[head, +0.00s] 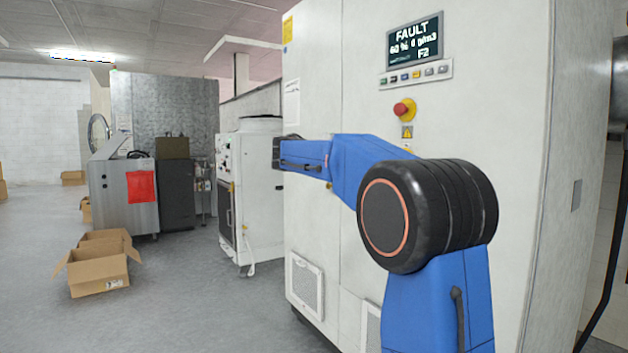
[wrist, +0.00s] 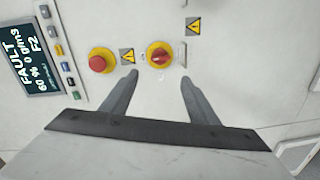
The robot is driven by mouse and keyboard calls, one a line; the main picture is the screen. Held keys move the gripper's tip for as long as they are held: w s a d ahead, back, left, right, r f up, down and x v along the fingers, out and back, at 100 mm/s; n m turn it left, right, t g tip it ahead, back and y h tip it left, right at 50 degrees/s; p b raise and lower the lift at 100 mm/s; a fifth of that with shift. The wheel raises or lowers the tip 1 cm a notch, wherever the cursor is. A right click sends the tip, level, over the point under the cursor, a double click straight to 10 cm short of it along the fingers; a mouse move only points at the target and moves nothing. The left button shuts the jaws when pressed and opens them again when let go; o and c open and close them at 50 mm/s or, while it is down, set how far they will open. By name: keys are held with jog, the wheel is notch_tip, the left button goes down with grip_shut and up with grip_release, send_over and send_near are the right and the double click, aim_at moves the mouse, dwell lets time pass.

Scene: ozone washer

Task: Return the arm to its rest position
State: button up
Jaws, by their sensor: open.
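My blue arm (head: 372,165) is raised and bent in front of a tall white cabinet (head: 318,90). Its forearm reaches left and away from me in the head view. My gripper (wrist: 160,82) shows in the wrist view with its two grey fingers apart and nothing between them. Its fingertips point toward the cabinet front, just below a red rotary switch on a yellow plate (wrist: 159,55). I cannot tell how far the fingertips are from the panel. In the head view the gripper's fingers are hidden.
The cabinet has a screen (head: 413,40) reading FAULT and a red stop button (head: 404,109), also in the wrist view (wrist: 98,63). A white machine (head: 258,190) stands behind the arm. Open cardboard boxes (head: 98,275) lie on the left floor. Grey floor between them is clear.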

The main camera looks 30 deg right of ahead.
jog(key=s+a+f+t+y, duration=0.1)
jog(key=s+a+f+y, duration=0.4)
jog(key=s+a+f, duration=0.5)
jog(key=s+a+f+n+t+y, duration=0.1)
jog(key=s+a+f+y, duration=0.5)
jog(key=s+a+f, duration=0.4)
jog(key=s+a+f+t+y, duration=0.1)
jog(key=s+a+f+y, duration=0.5)
jog(key=s+f, duration=1.3)
jog(key=a+f, duration=0.3)
jog(key=a, duration=0.1)
jog(key=shift+s+a+f+n, duration=0.15)
jog(key=shift+a+f+n, duration=0.15)
jog(key=shift+f, duration=0.1)
